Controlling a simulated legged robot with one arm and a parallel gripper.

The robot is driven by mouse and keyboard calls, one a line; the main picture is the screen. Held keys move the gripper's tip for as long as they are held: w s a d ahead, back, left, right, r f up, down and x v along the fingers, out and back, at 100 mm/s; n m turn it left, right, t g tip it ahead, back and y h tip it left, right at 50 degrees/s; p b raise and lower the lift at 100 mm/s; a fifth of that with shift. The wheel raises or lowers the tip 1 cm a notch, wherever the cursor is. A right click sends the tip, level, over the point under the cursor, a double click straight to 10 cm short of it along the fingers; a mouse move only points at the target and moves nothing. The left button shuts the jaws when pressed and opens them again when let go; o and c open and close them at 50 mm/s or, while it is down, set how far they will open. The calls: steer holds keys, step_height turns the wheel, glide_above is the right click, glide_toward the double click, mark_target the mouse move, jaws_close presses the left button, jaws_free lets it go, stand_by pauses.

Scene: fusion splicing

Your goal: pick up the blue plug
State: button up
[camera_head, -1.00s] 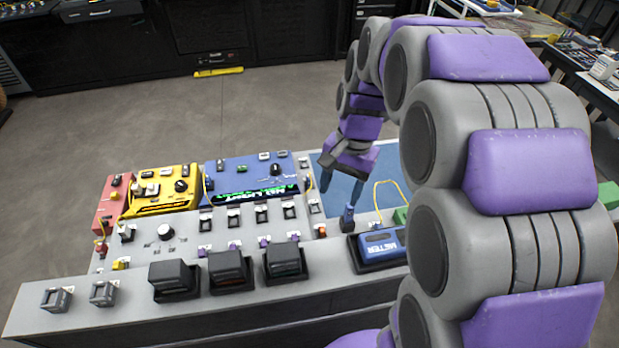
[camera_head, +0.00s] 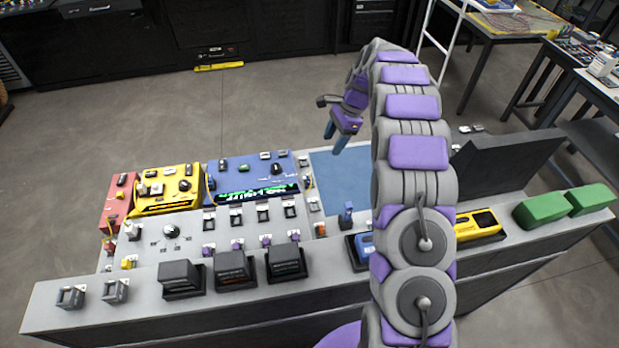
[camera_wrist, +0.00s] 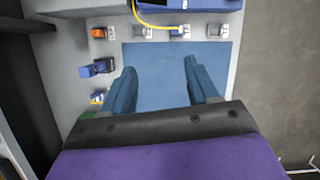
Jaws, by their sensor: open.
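The blue plug (camera_head: 346,213) stands upright at the near edge of the blue mat (camera_head: 337,178). In the wrist view the blue plug (camera_wrist: 100,68) lies left of the fingers, just off the mat's left edge. My gripper (camera_head: 335,138) is raised above the far part of the mat, well apart from the plug. In the wrist view my gripper (camera_wrist: 160,66) has its two blue fingers wide apart, with only bare mat between them.
A blue console (camera_head: 250,178) with knobs stands left of the mat. Small connectors line the mat's edge, one with orange (camera_wrist: 99,33). Black boxes (camera_head: 233,268) sit along the front ledge. A yellow meter (camera_head: 480,223) and green blocks (camera_head: 540,208) stand right of my arm.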

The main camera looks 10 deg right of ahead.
steer(key=w+d+f+m, duration=0.1)
steer(key=w+f+m, duration=0.1)
steer(key=w+f, duration=0.15)
steer(key=b, duration=0.2)
glide_above(311, 176)
steer(key=d, duration=0.3)
step_height(311, 176, down, 11)
steer(key=shift+d+r, duration=0.1)
steer(key=shift+d, duration=0.05)
steer(key=shift+y, duration=0.3)
steer(key=shift+a+r+b+x, duration=0.15)
steer(key=shift+b+x, duration=0.15)
steer(key=shift+x, duration=0.7)
steer(key=shift+a+b+x, duration=0.2)
steer(key=shift+b+x, duration=0.1)
steer(key=shift+x, duration=0.7)
steer(key=shift+a+r+b+x, duration=0.15)
steer(key=shift+b+x, duration=0.15)
steer(key=shift+x, duration=0.7)
steer(key=shift+w, duration=0.15)
jaws_close()
step_height(311, 176, up, 10)
steer(key=p, duration=0.2)
